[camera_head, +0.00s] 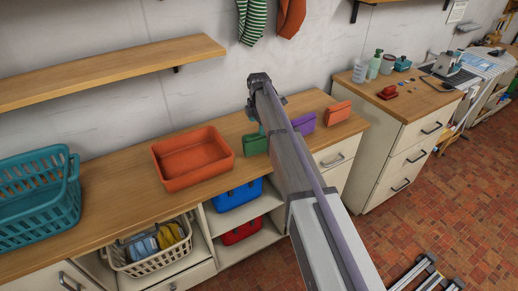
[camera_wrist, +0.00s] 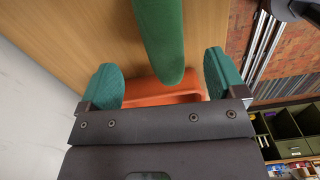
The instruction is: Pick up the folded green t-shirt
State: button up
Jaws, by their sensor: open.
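The folded green t-shirt (camera_head: 255,145) lies on the wooden counter, right of the orange tub, partly hidden by my arm in the head view. In the wrist view the green t-shirt (camera_wrist: 163,40) appears as a long narrow shape, its rounded near end between my teal finger pads. My gripper (camera_wrist: 162,62) is open, with a visible gap on both sides of the green cloth. In the head view only a little teal of my gripper (camera_head: 261,128) shows, just above the t-shirt, mostly hidden by my arm.
A purple folded item (camera_head: 304,122) and an orange one (camera_head: 338,112) lie to the right on the counter. The orange tub (camera_head: 193,158) and a teal basket (camera_head: 40,200) stand left. A wooden shelf (camera_head: 100,72) is on the wall. Bare counter lies between basket and tub.

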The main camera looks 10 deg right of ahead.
aim_at(259, 141)
notch_tip(259, 141, down, 6)
jog(key=b, duration=0.5)
jog(key=shift+w+r, duration=0.1)
jog(key=shift+r, duration=0.4)
jog(key=shift+c, duration=0.2)
jog(key=c, duration=1.1)
